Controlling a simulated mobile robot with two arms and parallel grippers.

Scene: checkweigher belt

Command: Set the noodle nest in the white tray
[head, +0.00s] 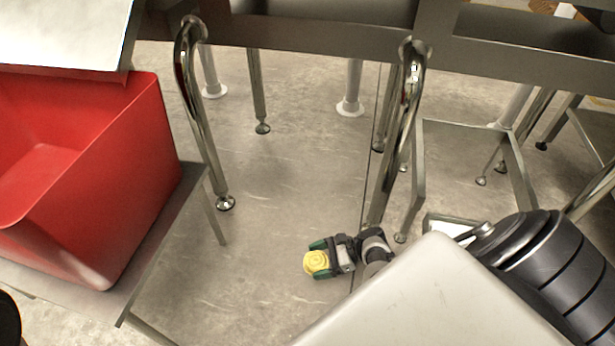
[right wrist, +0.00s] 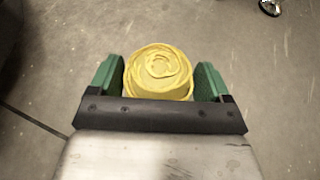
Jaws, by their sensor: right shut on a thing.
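The noodle nest (head: 316,262) is a small round yellow coil. My right gripper (head: 319,260) is shut on it, with one green finger on each side, and holds it over the grey floor. In the right wrist view the noodle nest (right wrist: 159,72) sits between the two green fingertips of my right gripper (right wrist: 159,80), its spiral top facing the camera. No white tray can be made out for certain in either view. My left gripper is not in view.
A red bin (head: 120,170) stands on a metal stand (head: 160,255) at the left. A steel frame with bent tube legs (head: 190,90) runs across the top. A large pale surface (head: 440,300) fills the lower right. Open floor (head: 280,180) lies in the middle.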

